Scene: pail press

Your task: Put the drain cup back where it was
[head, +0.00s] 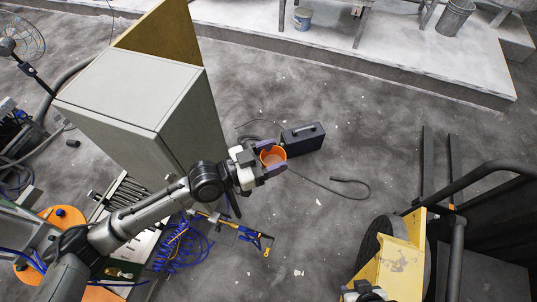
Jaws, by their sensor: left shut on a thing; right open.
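The drain cup looks to be the orange cup (272,156), seen from above with its open top facing up. My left gripper (268,158) is shut on it, with a dark purple finger on either side of its wall. The gripper holds it out over the floor, to the right of the grey cabinet. The height above the floor is hard to judge from this one view. At the bottom edge, a small white and dark part (364,291) seems to belong to my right arm; its fingers do not show.
A grey cabinet (135,95) stands left of the cup. A dark box with a handle (302,138) and a cable are on the floor behind it. Blue coiled hose (180,248) lies below my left arm. A yellow machine (395,262) stands lower right. The centre-right floor is mostly clear.

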